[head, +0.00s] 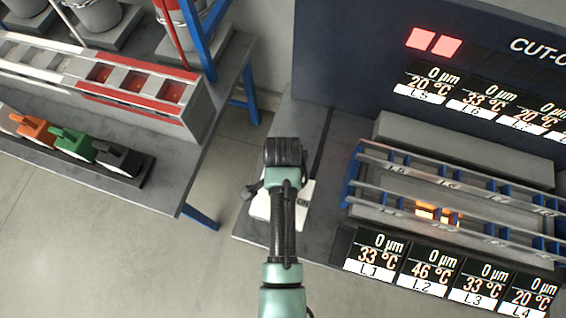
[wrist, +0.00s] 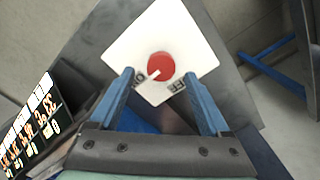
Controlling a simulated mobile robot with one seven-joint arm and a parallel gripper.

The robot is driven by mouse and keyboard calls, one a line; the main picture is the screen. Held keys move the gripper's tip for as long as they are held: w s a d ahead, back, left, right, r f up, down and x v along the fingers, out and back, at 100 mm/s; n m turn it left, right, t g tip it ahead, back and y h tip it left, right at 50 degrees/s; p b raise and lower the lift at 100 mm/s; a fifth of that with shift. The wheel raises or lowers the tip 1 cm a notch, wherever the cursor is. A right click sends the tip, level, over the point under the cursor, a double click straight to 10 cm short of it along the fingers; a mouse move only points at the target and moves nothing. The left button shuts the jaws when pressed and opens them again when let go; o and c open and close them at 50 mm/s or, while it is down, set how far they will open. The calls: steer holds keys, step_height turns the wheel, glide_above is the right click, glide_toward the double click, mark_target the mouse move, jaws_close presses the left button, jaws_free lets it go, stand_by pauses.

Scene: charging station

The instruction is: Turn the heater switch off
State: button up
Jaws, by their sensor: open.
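The heater switch is a white square plate (wrist: 185,38) with a round red knob (wrist: 161,66) in the wrist view. A white pointer mark on the knob aims down-left, toward the "ON" label; a partly hidden "OFF" label is on the right. My gripper (wrist: 158,76) is open and empty, its blue fingers on either side of the knob in the picture. I cannot tell how much height separates them. In the head view my arm and gripper (head: 285,152) cover most of the plate (head: 303,191), and the knob is hidden.
A rack with blue posts and glowing orange pieces (head: 437,215) stands right of the plate. Temperature displays (head: 424,272) line its front. A dark "CUT-OFF"-like panel (head: 350,60) rises behind. A separate bench (head: 185,185) is at left, with open floor between.

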steer(key=shift+f, duration=1.5)
jaws_close()
